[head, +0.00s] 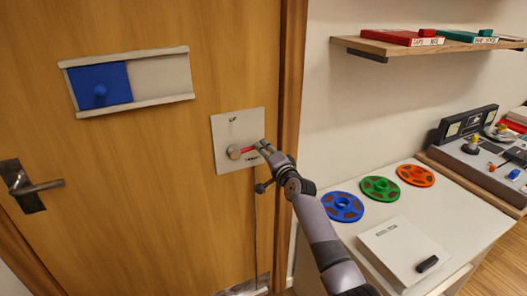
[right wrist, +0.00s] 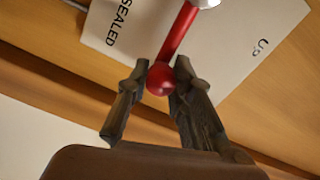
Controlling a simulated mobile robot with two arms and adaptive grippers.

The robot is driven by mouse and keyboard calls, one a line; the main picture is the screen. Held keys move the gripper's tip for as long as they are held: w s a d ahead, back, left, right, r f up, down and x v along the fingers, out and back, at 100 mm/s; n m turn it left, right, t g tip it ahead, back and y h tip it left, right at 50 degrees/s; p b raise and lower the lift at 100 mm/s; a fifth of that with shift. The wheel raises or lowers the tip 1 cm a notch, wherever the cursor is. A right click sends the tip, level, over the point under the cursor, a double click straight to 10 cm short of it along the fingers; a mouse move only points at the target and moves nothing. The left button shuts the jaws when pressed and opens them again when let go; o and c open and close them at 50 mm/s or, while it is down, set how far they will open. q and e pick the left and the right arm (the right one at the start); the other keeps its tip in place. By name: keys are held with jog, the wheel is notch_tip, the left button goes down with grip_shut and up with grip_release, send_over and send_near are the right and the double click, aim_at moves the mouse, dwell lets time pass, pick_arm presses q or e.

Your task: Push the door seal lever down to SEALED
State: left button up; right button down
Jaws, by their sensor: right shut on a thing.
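The door seal lever (head: 248,149) is a red rod on a grey hub (head: 234,152), mounted on a pale plate (head: 224,128) on the wooden door. The rod points right, about level. In the right wrist view, the lever (right wrist: 179,35) ends in a red ball knob (right wrist: 160,82). The plate (right wrist: 235,30) there reads "UP" on one side and "SEALED" on the other, with the rod between them. My right gripper (head: 262,147) is at the lever's free end. Its fingers (right wrist: 162,72) are shut on the red knob. My left gripper is out of view.
A blue sliding panel (head: 118,80) in a pale frame and a door handle (head: 38,187) are on the door. To the right, a white counter (head: 340,215) holds coloured reels and a white box (head: 400,250). A wooden shelf (head: 400,48) hangs above.

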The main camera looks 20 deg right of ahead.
jog(key=shift+f, duration=0.2)
jog(key=c, duration=1.4)
grip_release()
jog(key=shift+r, duration=0.1)
jog(key=shift+s, duration=0.1)
jog(key=s, duration=1.2)
jog(key=shift+d, duration=0.25)
